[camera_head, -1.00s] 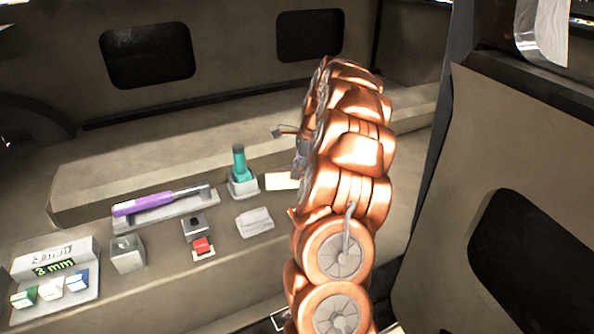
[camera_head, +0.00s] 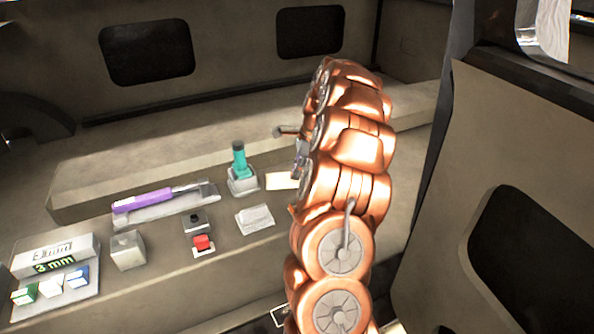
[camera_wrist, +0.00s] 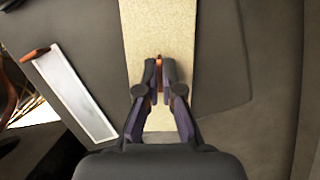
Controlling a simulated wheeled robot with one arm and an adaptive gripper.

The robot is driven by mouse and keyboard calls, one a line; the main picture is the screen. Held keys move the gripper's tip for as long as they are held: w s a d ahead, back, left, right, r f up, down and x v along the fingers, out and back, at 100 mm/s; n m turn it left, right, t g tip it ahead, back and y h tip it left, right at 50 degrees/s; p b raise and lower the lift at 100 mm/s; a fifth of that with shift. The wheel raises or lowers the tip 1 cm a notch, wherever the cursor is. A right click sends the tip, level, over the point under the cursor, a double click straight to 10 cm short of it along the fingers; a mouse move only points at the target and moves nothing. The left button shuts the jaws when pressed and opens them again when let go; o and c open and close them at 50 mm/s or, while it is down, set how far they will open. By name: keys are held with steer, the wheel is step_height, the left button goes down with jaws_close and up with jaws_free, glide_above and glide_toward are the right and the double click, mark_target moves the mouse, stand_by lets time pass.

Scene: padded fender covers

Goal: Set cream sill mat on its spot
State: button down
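The cream sill mat (camera_wrist: 158,28) is a pale, speckled strip running up the middle of the wrist view and out of its top edge. My gripper (camera_wrist: 159,72) is over the strip, its two fingers drawn close together. A thin orange piece shows between the fingertips, and it looks like a tab on the mat. In the head view a small cream patch (camera_head: 281,181) shows beside my arm and may be part of the mat. My arm hides most of my gripper there. I cannot tell whether the mat is raised or resting.
A white strip (camera_wrist: 72,92) with an orange end lies left in the wrist view.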

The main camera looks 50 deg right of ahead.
steer(key=c, duration=1.2)
jaws_free()
steer(key=shift+c, duration=0.2)
steer(key=v, duration=1.2)
